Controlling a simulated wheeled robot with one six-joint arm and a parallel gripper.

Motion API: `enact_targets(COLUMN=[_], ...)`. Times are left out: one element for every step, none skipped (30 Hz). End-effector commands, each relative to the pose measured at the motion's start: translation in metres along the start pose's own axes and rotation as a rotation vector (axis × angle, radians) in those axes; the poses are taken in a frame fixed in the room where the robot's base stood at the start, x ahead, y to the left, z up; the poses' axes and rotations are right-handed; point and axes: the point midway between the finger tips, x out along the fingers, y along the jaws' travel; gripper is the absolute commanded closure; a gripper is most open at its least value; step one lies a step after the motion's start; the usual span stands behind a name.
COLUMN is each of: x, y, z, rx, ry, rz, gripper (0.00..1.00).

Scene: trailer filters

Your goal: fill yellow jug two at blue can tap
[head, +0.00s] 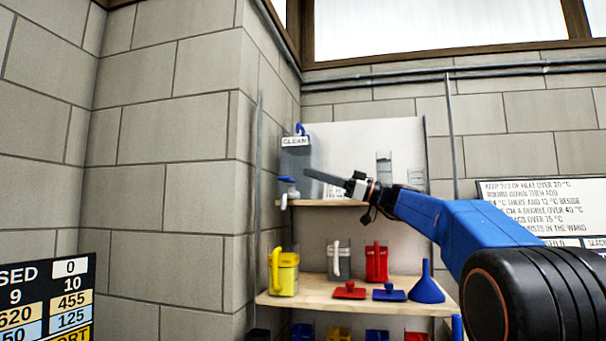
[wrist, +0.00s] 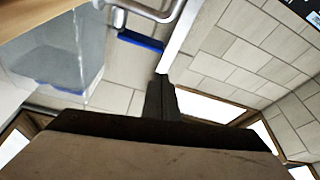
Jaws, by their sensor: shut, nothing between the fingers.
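A yellow jug (head: 284,274) stands upright at the left end of the lower wooden shelf, and no number is readable on it. A clear can (head: 297,156) labelled CLEAN, with a blue handle on top, stands at the left end of the upper shelf. Its tap (head: 288,187) with a blue part sits low at its front. My gripper (head: 308,173) is shut and empty, pointing left beside the can and tap. In the wrist view, the fingers (wrist: 161,88) are together; a clear container with a blue base (wrist: 65,60) is at left. Whether they touch anything is unclear.
A grey jug (head: 339,260) and a red jug (head: 376,262) stand right of the yellow one. Glass cylinders (head: 384,167) stand on the upper shelf. A block wall (head: 190,160) bounds the left.

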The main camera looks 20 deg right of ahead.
Motion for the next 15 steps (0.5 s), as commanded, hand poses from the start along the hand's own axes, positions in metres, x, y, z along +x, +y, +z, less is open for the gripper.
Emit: enact_targets(x=[-0.009,-0.014,-0.020,-0.024,-0.028,-0.032,-0.035,-0.037,-0.040,-0.042,-0.043,-0.044,-0.045,-0.045,-0.045], y=[0.001,0.001,0.001,0.001,0.001,0.001,0.001,0.001,0.001,0.001,0.001,0.001,0.000,0.000,0.000], z=[0.000,0.000,0.000,0.000,0.000,0.000,0.000,0.000,0.000,0.000,0.000,0.000,0.000,0.000,0.000], rx=[0.000,0.000,0.000,0.000,0.000,0.000,0.000,0.000,0.001,0.001,0.001,0.001,0.001,0.001,0.000], ry=[-0.001,-0.001,0.000,0.000,0.000,0.000,0.000,0.000,0.000,0.000,0.001,0.001,0.001,0.001,0.001], rz=[0.004,0.003,0.003,0.003,0.003,0.002,0.002,0.002,0.002,0.002,0.001,0.001,0.000,0.000,0.000], gripper=[1.00,1.00,1.00,1.00,1.00,1.00,1.00,1.00,1.00,1.00,1.00,1.00,1.00,1.00,1.00])
